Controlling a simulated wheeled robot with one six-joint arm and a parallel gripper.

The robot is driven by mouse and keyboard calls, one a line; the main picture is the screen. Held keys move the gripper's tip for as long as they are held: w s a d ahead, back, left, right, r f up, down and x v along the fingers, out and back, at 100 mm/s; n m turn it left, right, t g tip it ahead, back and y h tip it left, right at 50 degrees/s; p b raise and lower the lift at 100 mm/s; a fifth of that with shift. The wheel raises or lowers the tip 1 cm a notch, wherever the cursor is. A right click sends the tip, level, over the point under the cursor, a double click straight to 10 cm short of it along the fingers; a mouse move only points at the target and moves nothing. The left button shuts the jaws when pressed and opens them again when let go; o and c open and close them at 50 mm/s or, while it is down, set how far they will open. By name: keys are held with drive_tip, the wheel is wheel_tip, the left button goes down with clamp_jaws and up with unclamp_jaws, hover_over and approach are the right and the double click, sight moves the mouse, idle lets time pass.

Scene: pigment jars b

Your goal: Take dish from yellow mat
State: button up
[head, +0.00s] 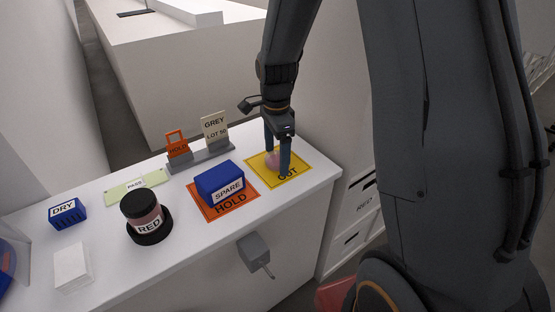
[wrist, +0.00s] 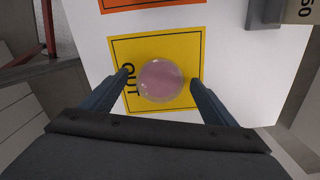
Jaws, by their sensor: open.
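The dish (wrist: 162,81) is a small round glass-like dish with pink contents. It sits on the yellow mat (wrist: 187,42), which is marked OUT. In the head view the dish (head: 272,160) shows partly behind my gripper's fingers, on the yellow mat (head: 298,168) at the right end of the counter. My gripper (wrist: 159,79) is open, pointing down over the mat, with one finger on each side of the dish. A gap shows between the fingers and the dish in the wrist view. My gripper in the head view (head: 277,165) is low over the mat.
An orange HOLD mat (head: 238,205) with a blue SPARE box (head: 219,179) lies left of the yellow mat. A RED jar (head: 142,212) and a blue DRY box (head: 67,212) are farther left. The counter edge is close at right.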

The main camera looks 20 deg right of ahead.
drive_tip(key=shift+f, duration=0.15)
drive_tip(key=c, duration=1.1)
